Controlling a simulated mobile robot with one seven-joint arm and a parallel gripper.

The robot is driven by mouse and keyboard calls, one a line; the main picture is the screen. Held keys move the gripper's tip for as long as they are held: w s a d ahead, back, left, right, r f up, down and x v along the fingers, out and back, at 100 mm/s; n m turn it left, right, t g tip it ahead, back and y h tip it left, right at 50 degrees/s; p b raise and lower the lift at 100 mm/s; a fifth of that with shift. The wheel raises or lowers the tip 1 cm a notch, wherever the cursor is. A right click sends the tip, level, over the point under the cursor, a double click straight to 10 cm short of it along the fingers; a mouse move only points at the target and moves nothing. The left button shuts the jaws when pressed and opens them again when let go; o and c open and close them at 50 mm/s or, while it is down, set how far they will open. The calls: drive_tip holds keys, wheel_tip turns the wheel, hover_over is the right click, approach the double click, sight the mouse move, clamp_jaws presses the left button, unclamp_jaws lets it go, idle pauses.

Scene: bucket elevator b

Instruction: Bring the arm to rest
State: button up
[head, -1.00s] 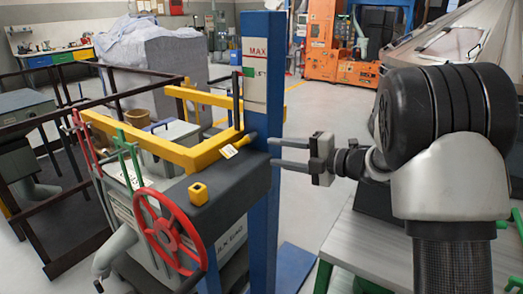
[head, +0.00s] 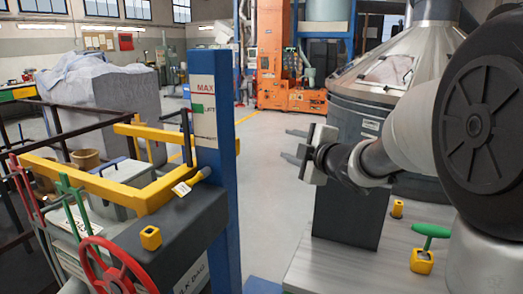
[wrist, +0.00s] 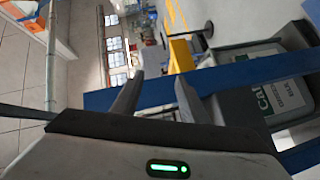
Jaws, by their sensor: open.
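My gripper (head: 290,146) is in the middle of the head view, with its two fingers apart and nothing between them. It points left, in open air to the right of the blue post (head: 222,150), with a clear gap between them. My arm comes in from the right side of the picture. In the wrist view my gripper (wrist: 156,82) also shows open and empty. A blue beam (wrist: 230,78) crosses behind the fingers there.
A machine with yellow guard bars (head: 85,180) and a red handwheel (head: 108,268) stands at left. A grey worktop (head: 345,262) at lower right holds a green T-handle (head: 431,230) in a yellow socket and a small yellow block (head: 397,208). Open floor (head: 270,200) lies between.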

drive_tip(key=s+d+m+g+h, duration=0.2)
drive_tip(key=s+d+m+h, duration=0.6)
drive_tip(key=s+d+m, duration=0.5)
drive_tip(key=s+a+f+m+g, duration=0.2)
drive_tip(key=s+f, duration=0.1)
drive_tip(key=s, duration=0.4)
drive_tip(key=s+a+f+m+g+y, duration=0.1)
drive_tip(key=s+a+f+m+g, duration=0.15)
drive_tip(key=s, duration=0.55)
drive_tip(key=s+a+f+m+g, duration=0.1)
drive_tip(key=s+f+m+g, duration=0.1)
drive_tip(key=s+f, duration=0.35)
wheel_tip(320, 180, up, 14)
drive_tip(key=s+p, duration=0.2)
drive_tip(key=p, duration=1.1)
drive_tip(key=shift+s+a+r+p, duration=0.2)
drive_tip(key=shift+s+r+p, duration=0.05)
drive_tip(key=shift+s+p, duration=0.1)
drive_tip(key=shift+g, duration=0.25)
